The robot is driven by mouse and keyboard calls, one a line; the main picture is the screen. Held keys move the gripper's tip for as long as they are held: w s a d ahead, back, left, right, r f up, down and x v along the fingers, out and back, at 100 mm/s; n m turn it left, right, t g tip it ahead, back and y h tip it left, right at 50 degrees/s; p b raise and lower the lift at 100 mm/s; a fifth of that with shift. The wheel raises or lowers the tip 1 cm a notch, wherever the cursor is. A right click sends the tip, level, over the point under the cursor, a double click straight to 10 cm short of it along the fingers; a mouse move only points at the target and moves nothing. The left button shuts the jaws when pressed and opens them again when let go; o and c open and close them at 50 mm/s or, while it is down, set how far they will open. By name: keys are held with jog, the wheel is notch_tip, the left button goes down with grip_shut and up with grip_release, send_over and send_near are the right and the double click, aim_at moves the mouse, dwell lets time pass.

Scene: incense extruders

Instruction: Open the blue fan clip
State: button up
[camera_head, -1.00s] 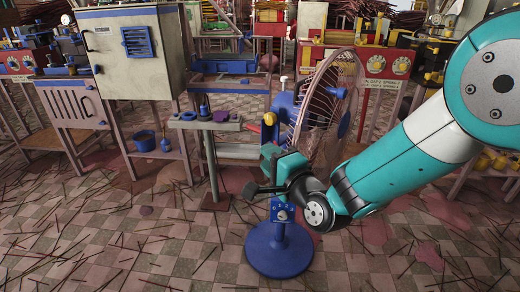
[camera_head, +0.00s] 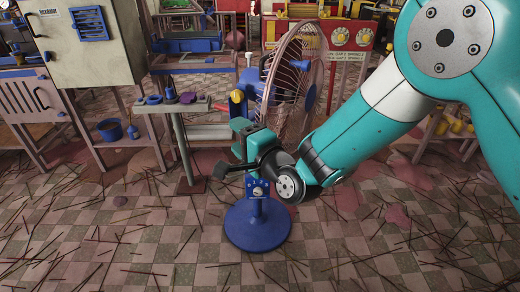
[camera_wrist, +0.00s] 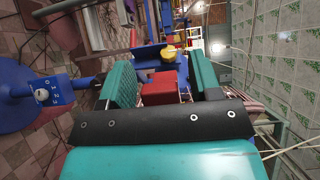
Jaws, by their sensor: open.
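A fan with a round pinkish wire guard (camera_head: 292,62) stands upright on a round blue base (camera_head: 257,228). A blue panel with a dial (camera_head: 257,189) sits on its post. The fan's blue housing (camera_head: 252,84) is behind the guard, with a yellow knob (camera_head: 237,96) beside it. I cannot tell which blue part is the clip. My gripper (camera_head: 241,140) is open in front of the housing, below the knob. In the wrist view, a red block (camera_wrist: 159,88), blue parts (camera_wrist: 150,54) and the yellow knob (camera_wrist: 168,52) show between or beyond my green fingers; contact is unclear.
A narrow grey stand (camera_head: 172,104) with small blue and purple items is left of the fan. A pale cabinet (camera_head: 92,48) stands further left. A red machine (camera_head: 345,37) is behind the fan. Thin sticks litter the tiled floor, which is open in front.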

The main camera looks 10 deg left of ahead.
jog(key=b+v, duration=1.3)
jog(key=v, duration=0.4)
jog(key=s+d+f+n+g+h+p, duration=0.1)
jog(key=s+d+n+g+h+p, duration=0.2)
jog(key=s+d+n+g+h, duration=1.05)
notch_tip(320, 180, up, 37)
jog(key=d+n+t+y+p, duration=0.1)
jog(key=y+p, duration=0.3)
jog(key=p, duration=3.3)
jog(key=shift+d+t+p, duration=0.3)
jog(key=shift+d+t, duration=0.15)
jog(key=shift+d, duration=0.4)
